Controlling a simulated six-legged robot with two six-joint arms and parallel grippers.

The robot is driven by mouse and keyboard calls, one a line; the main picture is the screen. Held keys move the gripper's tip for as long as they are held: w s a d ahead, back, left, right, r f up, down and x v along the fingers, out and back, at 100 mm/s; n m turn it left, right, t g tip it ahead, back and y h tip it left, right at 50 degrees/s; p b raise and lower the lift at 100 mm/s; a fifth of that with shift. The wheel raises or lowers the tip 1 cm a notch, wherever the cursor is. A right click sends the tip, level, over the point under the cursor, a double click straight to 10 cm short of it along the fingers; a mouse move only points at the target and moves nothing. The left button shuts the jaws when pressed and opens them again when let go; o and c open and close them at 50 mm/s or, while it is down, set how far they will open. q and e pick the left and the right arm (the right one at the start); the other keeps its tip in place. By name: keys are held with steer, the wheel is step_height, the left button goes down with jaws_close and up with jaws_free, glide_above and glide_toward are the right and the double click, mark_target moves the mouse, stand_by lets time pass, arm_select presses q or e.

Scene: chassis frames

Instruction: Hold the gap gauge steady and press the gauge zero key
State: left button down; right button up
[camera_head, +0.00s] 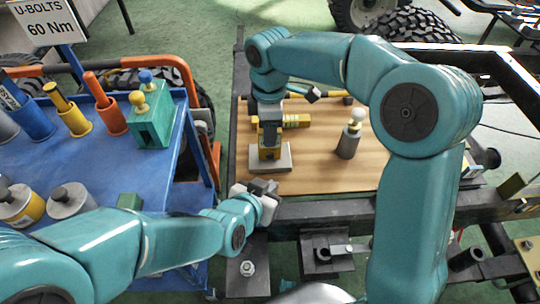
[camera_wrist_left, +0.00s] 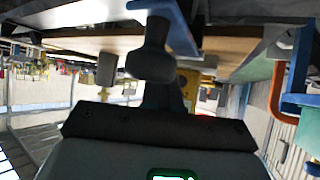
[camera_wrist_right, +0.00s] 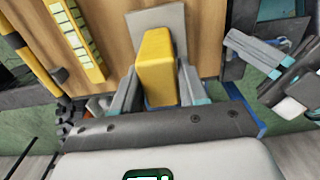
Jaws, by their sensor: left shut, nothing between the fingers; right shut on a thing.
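The gap gauge, a yellow block on a grey base plate (camera_head: 284,163), stands on the wooden board. My right gripper (camera_head: 270,138) comes down from above and is shut on the gauge. In the right wrist view the yellow gauge body (camera_wrist_right: 157,65) sits between the two fingers, with the grey plate beyond. My left gripper (camera_head: 264,194) is shut and empty, at the board's front edge, just short of the plate and apart from it. It also shows at the upper right of the right wrist view (camera_wrist_right: 272,68). I cannot make out the zero key.
A yellow marked bar (camera_wrist_right: 76,38) lies on the wooden board (camera_head: 335,179) beside the gauge. A grey cylinder with a pale knob (camera_head: 349,140) stands to the right. A blue cart (camera_head: 190,165) with coloured holders is at the left. The dark chassis frame (camera_head: 325,212) borders the board.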

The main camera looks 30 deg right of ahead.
steer(key=o, duration=1.2)
step_height(320, 180, up, 12)
steer(key=shift+s, duration=0.1)
